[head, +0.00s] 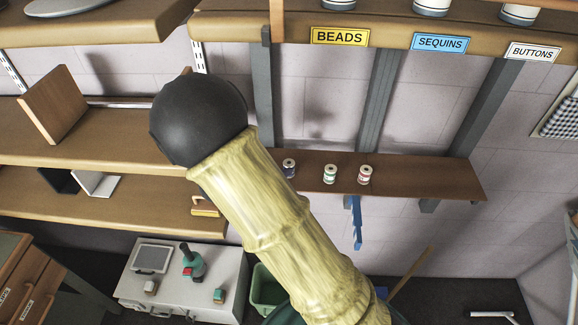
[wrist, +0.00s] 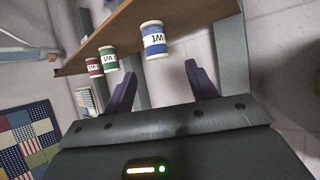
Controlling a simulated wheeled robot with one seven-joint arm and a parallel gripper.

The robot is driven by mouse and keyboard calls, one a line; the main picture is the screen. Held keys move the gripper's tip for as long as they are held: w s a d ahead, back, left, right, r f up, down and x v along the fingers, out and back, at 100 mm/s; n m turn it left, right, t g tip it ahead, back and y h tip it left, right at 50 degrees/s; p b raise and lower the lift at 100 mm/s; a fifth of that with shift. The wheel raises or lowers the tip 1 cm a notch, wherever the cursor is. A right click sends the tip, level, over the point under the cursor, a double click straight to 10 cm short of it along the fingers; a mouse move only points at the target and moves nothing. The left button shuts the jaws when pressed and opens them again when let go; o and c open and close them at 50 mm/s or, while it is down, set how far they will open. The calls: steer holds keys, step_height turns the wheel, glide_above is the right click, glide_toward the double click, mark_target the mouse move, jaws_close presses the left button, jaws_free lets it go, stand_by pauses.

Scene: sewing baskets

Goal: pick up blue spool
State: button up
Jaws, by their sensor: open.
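The blue spool (head: 289,168) stands upright at the left of a row of three spools on a small brown shelf in the head view. It also shows in the wrist view (wrist: 154,41), at the shelf edge, ahead of and between my fingers. My gripper (wrist: 158,85) is open and empty, with its two dark fingers apart and short of the blue spool. In the head view my gripper is hidden behind my arm. A green spool (head: 330,174) and a red spool (head: 364,175) stand to the right of the blue one; in the wrist view they are left of it.
The small shelf (head: 430,184) hangs below a higher shelf labelled BEADS, SEQUINS and BUTTONS. Grey uprights (head: 380,95) stand behind it. A blue strip (head: 356,222) hangs beneath the shelf. A patchwork quilt (wrist: 28,143) shows at the lower left in the wrist view.

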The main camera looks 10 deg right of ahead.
mark_target(291, 163)
stand_by(0.3)
steer(key=shift+p+x, duration=1.05)
steer(key=shift+x, duration=1.65)
steer(key=shift+s+f, duration=0.1)
steer(key=shift+s, duration=0.1)
steer(key=c, duration=1.1)
steer(key=shift+o, duration=0.2)
step_height(291, 163, up, 10)
steer(key=b, duration=0.1)
